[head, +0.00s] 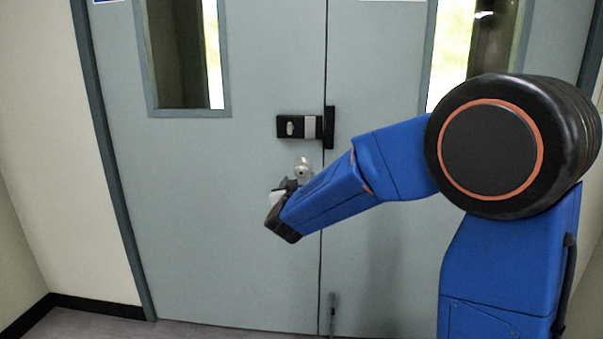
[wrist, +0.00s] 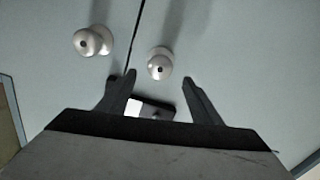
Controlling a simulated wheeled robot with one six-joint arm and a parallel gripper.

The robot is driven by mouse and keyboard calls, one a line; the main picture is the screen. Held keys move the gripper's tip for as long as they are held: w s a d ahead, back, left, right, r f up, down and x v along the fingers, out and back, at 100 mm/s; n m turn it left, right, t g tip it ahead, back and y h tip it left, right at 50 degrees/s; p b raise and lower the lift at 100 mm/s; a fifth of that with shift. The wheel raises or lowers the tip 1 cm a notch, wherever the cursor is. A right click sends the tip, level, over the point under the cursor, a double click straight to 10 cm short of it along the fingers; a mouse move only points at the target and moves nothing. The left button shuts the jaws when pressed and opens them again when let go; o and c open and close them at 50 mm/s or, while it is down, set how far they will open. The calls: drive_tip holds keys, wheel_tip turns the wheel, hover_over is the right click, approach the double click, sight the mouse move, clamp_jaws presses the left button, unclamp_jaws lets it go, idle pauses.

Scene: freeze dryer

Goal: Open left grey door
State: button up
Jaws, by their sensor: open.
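The left grey door (head: 220,220) is shut, flush with the right grey door (head: 385,60) along a thin seam. A round silver knob (head: 303,168) sits on the left door near the seam, below a black lock box (head: 292,127). My gripper (head: 283,188) is in front of the left door, by this knob. In the wrist view the gripper (wrist: 158,80) is open and empty, with a silver knob (wrist: 159,64) just beyond and between its fingertips. I cannot tell whether they touch. The other door's knob (wrist: 93,41) lies across the seam; my arm hides it in the head view.
Each door has a tall window, the left one (head: 185,50) and the right one (head: 470,40). A dark frame (head: 115,165) edges the left door beside a cream wall (head: 45,120). A little bare floor (head: 90,325) shows at the bottom.

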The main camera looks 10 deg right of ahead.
sight(302, 173)
drive_tip(key=x, duration=0.8)
drive_tip(key=shift+w+d, duration=0.1)
drive_tip(key=shift+w, duration=0.25)
clamp_jaws()
drive_tip(key=shift+m, duration=0.4)
drive_tip(key=m, duration=0.3)
drive_tip(key=shift+m, duration=2.7)
